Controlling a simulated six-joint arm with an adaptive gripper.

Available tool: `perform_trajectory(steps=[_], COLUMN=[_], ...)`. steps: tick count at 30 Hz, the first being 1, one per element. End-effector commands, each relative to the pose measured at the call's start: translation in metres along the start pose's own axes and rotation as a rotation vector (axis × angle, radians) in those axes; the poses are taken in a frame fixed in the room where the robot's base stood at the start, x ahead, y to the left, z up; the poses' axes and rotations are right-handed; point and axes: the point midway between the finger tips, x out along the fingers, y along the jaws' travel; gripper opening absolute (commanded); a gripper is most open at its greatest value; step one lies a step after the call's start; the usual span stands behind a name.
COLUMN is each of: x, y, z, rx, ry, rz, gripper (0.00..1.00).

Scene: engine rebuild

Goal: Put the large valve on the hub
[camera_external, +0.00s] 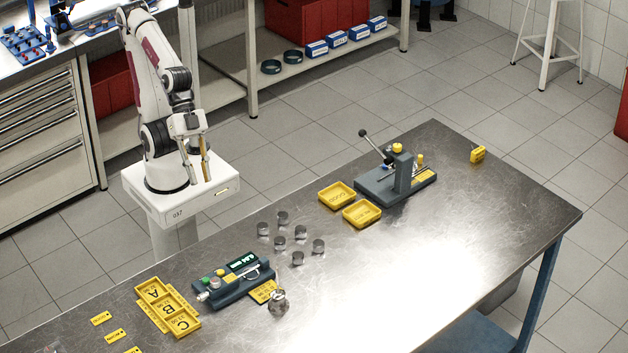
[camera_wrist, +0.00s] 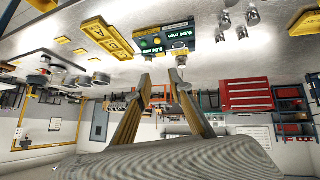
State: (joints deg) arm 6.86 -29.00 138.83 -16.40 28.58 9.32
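My gripper (camera_external: 196,168) hangs beside my arm's base, away from the bench, with its two fingers apart and nothing between them. The open fingers also show in the wrist view (camera_wrist: 162,79). I cannot pick out the large valve or the hub for certain. A small round metal part (camera_external: 279,302) stands on the bench in front of the gauge. Several grey and metal parts (camera_wrist: 42,80) are grouped at the left of the wrist view, too small to identify. Another part is cut off at the external view's lower left corner.
The steel bench (camera_external: 420,270) holds a gauge (camera_external: 236,284) with a green display, a yellow A-B-C tray (camera_external: 168,310), several metal cylinders (camera_external: 283,217), two yellow trays (camera_external: 337,194) and a lever press (camera_external: 400,178).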

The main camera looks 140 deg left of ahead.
Motion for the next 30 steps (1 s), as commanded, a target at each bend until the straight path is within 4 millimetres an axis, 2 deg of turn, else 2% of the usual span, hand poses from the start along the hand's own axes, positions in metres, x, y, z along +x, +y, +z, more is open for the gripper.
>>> perform_trajectory(steps=[6, 9, 13, 18, 30], x=[-0.037, -0.051, -0.064, -0.071, -0.071], y=[-0.032, -0.045, -0.058, -0.064, -0.064], z=[0.058, 0.081, 0.102, 0.113, 0.112], rx=[-0.002, -0.009, -0.02, -0.026, -0.025], ry=[-0.119, -0.167, -0.212, -0.235, -0.236], rz=[-0.096, -0.143, -0.19, -0.215, -0.215], gripper=[0.21, 0.21, 0.21, 0.21, 0.21])
